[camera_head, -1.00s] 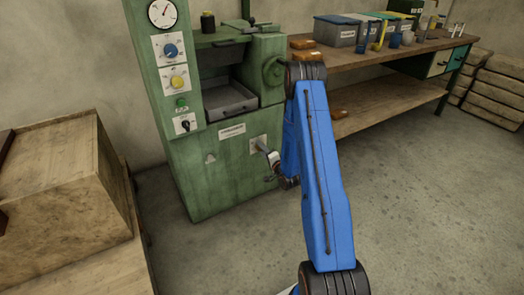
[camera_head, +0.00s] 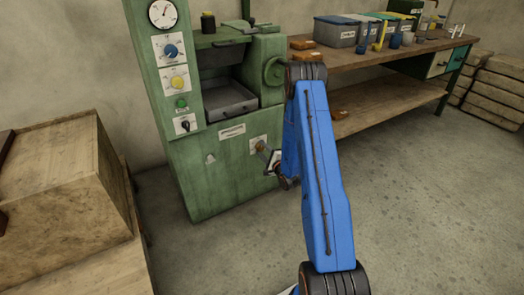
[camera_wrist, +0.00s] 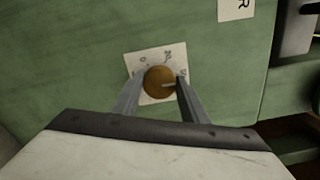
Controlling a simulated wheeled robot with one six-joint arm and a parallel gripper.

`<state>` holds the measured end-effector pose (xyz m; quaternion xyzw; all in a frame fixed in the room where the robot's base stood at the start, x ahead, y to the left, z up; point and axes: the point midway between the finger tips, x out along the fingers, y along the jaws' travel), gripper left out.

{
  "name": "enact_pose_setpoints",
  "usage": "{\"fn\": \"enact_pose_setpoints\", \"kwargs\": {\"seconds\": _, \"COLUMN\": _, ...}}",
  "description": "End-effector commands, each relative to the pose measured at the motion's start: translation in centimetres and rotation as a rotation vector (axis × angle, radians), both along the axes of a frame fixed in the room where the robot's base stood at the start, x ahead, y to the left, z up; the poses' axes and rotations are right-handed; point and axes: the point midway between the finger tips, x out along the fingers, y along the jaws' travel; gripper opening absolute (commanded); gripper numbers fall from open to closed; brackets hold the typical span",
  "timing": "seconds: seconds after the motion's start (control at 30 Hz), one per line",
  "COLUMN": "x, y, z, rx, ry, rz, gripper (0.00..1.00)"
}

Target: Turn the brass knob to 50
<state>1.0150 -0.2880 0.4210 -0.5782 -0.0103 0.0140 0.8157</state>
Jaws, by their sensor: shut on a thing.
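The round brass knob (camera_wrist: 157,76) sits on a white dial plate (camera_wrist: 137,61) on the green machine front. A light pointer line on the knob points right in the wrist view; the plate's marks are too small to read surely. My gripper (camera_wrist: 160,88) is shut on the knob, one finger on each side. In the head view the knob (camera_head: 261,146) shows low on the machine, with my gripper (camera_head: 269,156) at it, partly hidden by my blue arm.
The green machine (camera_head: 215,175) has other dials above, a blue knob (camera_head: 171,51) and a yellow knob (camera_head: 178,83). A workbench (camera_head: 375,60) with bins stands at the right, and a wooden crate (camera_head: 60,190) at the left. The floor between is clear.

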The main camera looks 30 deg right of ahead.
Motion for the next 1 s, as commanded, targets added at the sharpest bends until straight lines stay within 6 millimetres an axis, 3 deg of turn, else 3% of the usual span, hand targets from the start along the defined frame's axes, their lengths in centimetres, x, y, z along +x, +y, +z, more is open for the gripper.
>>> {"fn": "enact_pose_setpoints", "kwargs": {"seconds": 0.4, "x": -0.1, "y": -0.1, "z": -0.1, "rx": 0.007, "ry": 0.003, "rz": -0.003, "gripper": 0.17}}
{"fn": "enact_pose_setpoints", "kwargs": {"seconds": 0.43, "x": -0.1, "y": -0.1, "z": -0.2, "rx": 0.007, "ry": 0.003, "rz": -0.003, "gripper": 0.47}}
{"fn": "enact_pose_setpoints", "kwargs": {"seconds": 0.5, "x": -0.1, "y": -0.1, "z": -0.1, "rx": 0.006, "ry": 0.003, "rz": -0.003, "gripper": 0.59}}
{"fn": "enact_pose_setpoints", "kwargs": {"seconds": 0.83, "x": -0.2, "y": -0.1, "z": -0.1, "rx": 0.005, "ry": 0.002, "rz": -0.002, "gripper": 0.59}}
{"fn": "enact_pose_setpoints", "kwargs": {"seconds": 1.0, "x": -1.9, "y": -0.2, "z": -0.1, "rx": 0.005, "ry": 0.003, "rz": -0.003, "gripper": 0.59}}
